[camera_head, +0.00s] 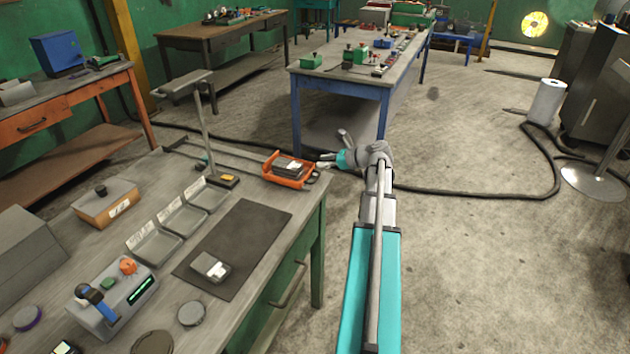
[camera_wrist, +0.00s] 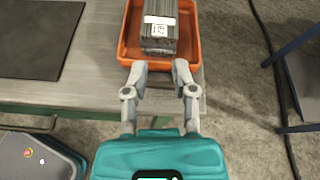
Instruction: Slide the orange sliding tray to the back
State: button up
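The orange sliding tray (camera_head: 281,181) sits at the right end of a narrow track near the workbench's right edge. It carries a dark grey block with a white label (camera_head: 291,167); the tray (camera_wrist: 190,50) and block (camera_wrist: 159,27) also show in the wrist view. A small dark part shows at the tray's right end. My gripper (camera_head: 324,160) reaches in from the right. In the wrist view my gripper (camera_wrist: 160,66) has its fingers apart, with the tips at the tray's near wall. I cannot tell whether they touch it.
The track (camera_head: 222,157) runs left from the tray along the bench. A lamp-like post (camera_head: 205,125) on a yellow-marked base stands beside it. A dark mat (camera_head: 240,240) and grey bins (camera_head: 155,247) lie in front. A blue-legged table (camera_head: 340,85) stands behind.

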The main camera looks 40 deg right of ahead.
jog(key=n, duration=0.1)
jog(key=n+t+b, duration=0.2)
jog(key=n+b, duration=0.5)
jog(key=n, duration=0.8)
send_near(316, 179)
jog(key=s+d, duration=0.2)
jog(key=shift+s+d+r+y, duration=0.15)
jog(key=shift+s+r+y, duration=0.15)
jog(key=shift+s, duration=0.1)
jog(key=shift+w+f, duration=0.1)
jog(key=shift+b+x, duration=1.65)
jog(key=shift+x, duration=5.15)
jog(key=shift+f, duration=0.15)
grip_shut()
